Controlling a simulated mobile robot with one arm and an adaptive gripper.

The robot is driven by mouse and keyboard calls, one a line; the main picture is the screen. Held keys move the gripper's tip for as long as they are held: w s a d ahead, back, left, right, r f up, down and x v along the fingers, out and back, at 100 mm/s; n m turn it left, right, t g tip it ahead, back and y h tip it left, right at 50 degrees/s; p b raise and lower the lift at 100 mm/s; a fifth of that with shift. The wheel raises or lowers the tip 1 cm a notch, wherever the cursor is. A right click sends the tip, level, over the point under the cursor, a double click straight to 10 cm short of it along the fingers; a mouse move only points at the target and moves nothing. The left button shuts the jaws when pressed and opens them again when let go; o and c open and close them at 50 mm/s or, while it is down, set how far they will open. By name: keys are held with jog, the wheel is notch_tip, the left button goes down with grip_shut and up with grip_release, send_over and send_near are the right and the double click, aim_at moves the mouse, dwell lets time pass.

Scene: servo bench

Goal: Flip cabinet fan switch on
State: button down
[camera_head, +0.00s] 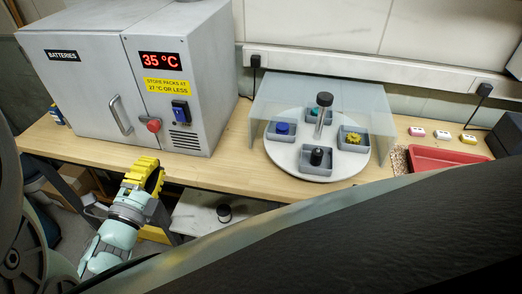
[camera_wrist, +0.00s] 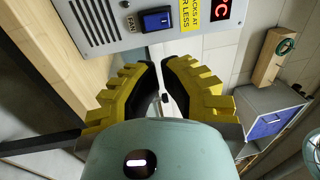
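The grey cabinet (camera_head: 85,85) stands at the back left of the bench. Its blue fan switch (camera_head: 180,113) sits in a dark plate under the yellow sign, above a vent. In the wrist view the switch (camera_wrist: 157,20) is at the top, beside a label reading FAN; which side is pressed I cannot tell. My gripper (camera_head: 157,172), with yellow fingers, is in front of the bench edge, below and left of the switch and apart from it. In the wrist view my gripper (camera_wrist: 161,72) has its fingertips close together, with a narrow strip of background between them and nothing held.
A red knob (camera_head: 153,126) and a bar handle (camera_head: 120,115) stick out from the cabinet front. The display (camera_head: 161,61) reads 35 °C. A round turntable (camera_head: 290,158) with small trays and a clear screen stands to the right. A red tray (camera_head: 440,158) is farther right.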

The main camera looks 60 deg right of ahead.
jog(key=shift+d, duration=0.15)
jog(key=p, duration=0.6)
send_near(182, 115)
jog(key=x, duration=0.7)
jog(key=shift+r, duration=0.1)
jog(key=shift+w+d, duration=0.25)
jog(key=shift+d, duration=0.4)
